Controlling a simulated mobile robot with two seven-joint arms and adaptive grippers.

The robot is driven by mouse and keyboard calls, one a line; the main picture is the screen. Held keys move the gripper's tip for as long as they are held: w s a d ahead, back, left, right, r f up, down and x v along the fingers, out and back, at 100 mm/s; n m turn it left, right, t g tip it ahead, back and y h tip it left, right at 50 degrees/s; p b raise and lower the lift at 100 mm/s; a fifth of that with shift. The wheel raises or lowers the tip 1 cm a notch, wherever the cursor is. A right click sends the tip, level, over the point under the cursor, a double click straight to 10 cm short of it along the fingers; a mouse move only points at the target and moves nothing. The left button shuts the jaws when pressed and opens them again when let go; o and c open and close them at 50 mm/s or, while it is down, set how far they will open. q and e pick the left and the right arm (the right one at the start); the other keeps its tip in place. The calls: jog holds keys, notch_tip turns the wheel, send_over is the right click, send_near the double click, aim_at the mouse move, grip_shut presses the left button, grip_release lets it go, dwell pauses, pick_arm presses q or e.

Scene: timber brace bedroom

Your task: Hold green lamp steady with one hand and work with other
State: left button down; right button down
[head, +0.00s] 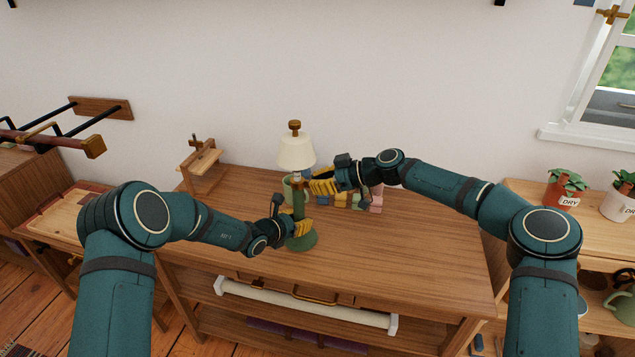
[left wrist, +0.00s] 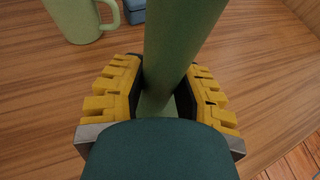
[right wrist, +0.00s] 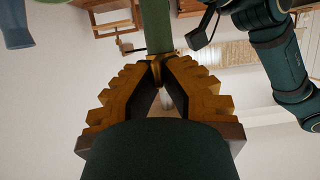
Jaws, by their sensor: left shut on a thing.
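The green lamp (head: 306,241) stands upright on the wooden workbench, with a cream shade (head: 296,153) and a wooden knob on top. My left gripper (head: 298,228) is shut around the lower part of its green stem, just above the base. The left wrist view shows the stem (left wrist: 175,45) between both yellow fingers. My right gripper (head: 309,185) is at the upper stem, just below the shade. In the right wrist view its fingertips (right wrist: 159,62) nearly meet at a small brass part on the stem. I cannot tell whether they grip it.
A green mug (left wrist: 75,15) stands behind the lamp. Several coloured blocks (head: 375,201) lie behind my right gripper. A wooden stand (head: 200,163) is at the bench's back left. The front and right of the bench top (head: 420,255) are clear. Potted plants (head: 563,190) stand on the right shelf.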

aim_at(298, 189)
jog(key=shift+s+a, duration=0.15)
jog(key=m+t, duration=0.1)
jog(key=s+m+t+h, duration=0.1)
jog(key=a+m+t+h, duration=0.1)
jog(key=m+t, duration=0.1)
jog(key=shift+s, duration=0.35)
jog(key=m+t+h, duration=0.1)
jog(key=s+a+m+t+h, duration=0.1)
jog(key=m+h, duration=0.1)
jog(key=a+m+t+h, duration=0.1)
jog(key=m+t+h, duration=0.1)
jog(key=shift+s, duration=0.25)
jog(key=m+h, duration=0.1)
jog(key=a+m+h, duration=0.1)
jog(key=m+t+h, duration=0.1)
jog(key=m+h, duration=0.1)
jog(key=shift+s+a+f, duration=0.1)
jog(key=shift+s+a, duration=0.05)
jog(key=shift+a, duration=0.1)
jog(key=shift+a+m+h, duration=0.2)
jog(key=shift+m+h, duration=0.45)
jog(key=shift+h, duration=0.15)
jog(key=shift+a+m+h, duration=0.2)
jog(key=shift+m+h, duration=0.45)
jog(key=shift+h, duration=0.15)
jog(key=c, duration=1.1)
grip_release()
jog(key=shift+d, duration=0.1)
